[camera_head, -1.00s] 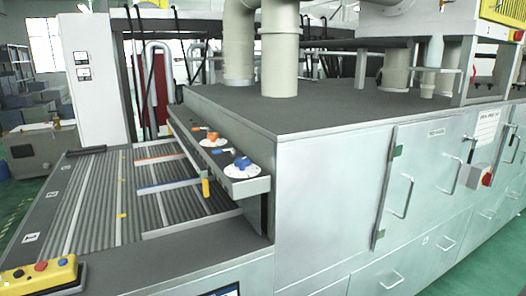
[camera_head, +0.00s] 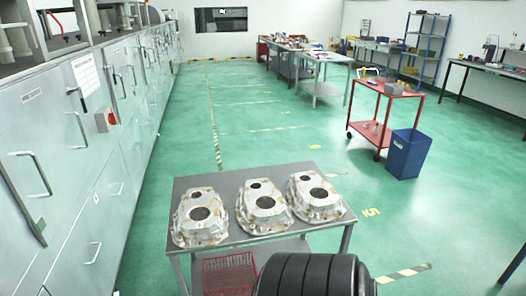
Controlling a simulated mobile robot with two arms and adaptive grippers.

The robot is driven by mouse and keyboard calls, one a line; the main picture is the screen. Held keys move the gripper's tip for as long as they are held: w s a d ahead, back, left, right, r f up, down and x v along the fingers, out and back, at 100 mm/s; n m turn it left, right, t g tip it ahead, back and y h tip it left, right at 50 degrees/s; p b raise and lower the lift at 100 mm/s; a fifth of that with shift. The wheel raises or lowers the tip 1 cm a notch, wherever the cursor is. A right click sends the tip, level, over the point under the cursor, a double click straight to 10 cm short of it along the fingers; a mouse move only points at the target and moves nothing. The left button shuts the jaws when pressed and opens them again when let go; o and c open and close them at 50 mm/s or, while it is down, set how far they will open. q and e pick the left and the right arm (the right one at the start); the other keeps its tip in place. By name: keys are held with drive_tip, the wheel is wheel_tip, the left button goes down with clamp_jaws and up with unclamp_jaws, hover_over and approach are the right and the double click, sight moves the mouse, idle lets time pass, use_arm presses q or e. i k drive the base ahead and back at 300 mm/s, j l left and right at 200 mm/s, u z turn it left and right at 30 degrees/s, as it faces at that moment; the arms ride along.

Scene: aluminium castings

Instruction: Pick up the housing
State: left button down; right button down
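Three silver cast aluminium housings lie in a row on a small grey metal table (camera_head: 222,180) in front of me. The left housing (camera_head: 186,226), the middle housing (camera_head: 250,215) and the right housing (camera_head: 305,185) each have a dark round opening and some brownish marks. They sit close together. Which one the task means cannot be told. Neither of my grippers is in view.
A red basket (camera_head: 230,274) is on the table's lower level. A ribbed black rounded thing (camera_head: 305,274) covers part of the near edge. A red cart (camera_head: 380,95) and a blue bin (camera_head: 408,154) stand at right. Grey cabinets (camera_head: 60,150) line the left. The green floor between is clear.

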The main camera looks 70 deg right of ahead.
sight(187, 232)
drive_tip(key=z, duration=2.35)
